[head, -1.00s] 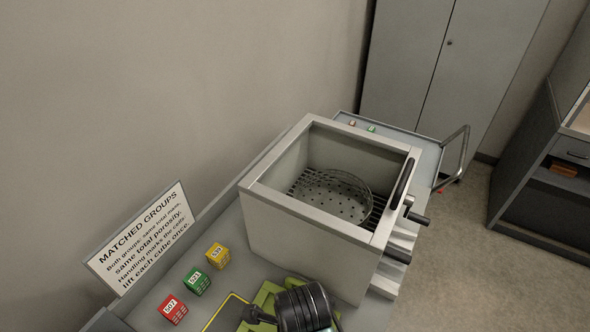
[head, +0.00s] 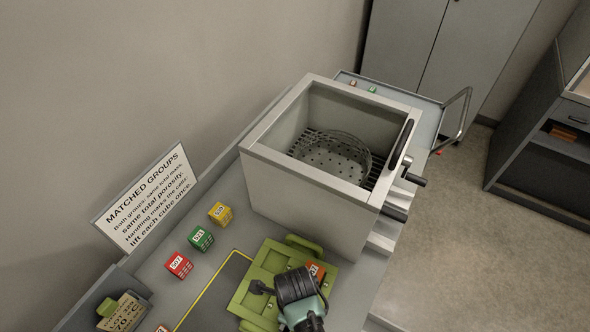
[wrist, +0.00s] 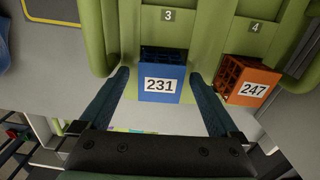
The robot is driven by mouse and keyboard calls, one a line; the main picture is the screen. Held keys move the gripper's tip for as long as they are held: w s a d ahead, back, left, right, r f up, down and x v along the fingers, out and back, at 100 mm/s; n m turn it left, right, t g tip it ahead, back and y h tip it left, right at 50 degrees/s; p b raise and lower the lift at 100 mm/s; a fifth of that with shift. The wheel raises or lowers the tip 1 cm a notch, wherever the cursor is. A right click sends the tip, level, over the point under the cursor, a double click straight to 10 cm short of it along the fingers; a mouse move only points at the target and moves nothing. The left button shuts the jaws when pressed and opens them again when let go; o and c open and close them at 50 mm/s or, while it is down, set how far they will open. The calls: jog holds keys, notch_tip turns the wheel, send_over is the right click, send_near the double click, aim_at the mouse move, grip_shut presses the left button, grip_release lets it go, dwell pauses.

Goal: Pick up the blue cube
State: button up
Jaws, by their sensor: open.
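The blue cube (wrist: 160,84), labelled 231, sits at slot 3 of the green tray (wrist: 203,40) in the wrist view. My gripper (wrist: 160,75) is open, with one dark finger on each side of the cube. A narrow gap shows between the cube and the fingers. In the head view my arm covers the blue cube and the fingertips, over the green tray (head: 262,268).
An orange cube (wrist: 252,82), labelled 247, sits at slot 4, close beside my right finger. Red (head: 178,265), green (head: 200,238) and yellow (head: 220,213) cubes stand left of the tray. A grey open box (head: 310,185) with a perforated basket (head: 335,160) stands behind.

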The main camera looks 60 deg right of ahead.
jog(key=shift+f, duration=0.15)
jog(key=c, duration=1.4)
jog(key=shift+c, duration=0.2)
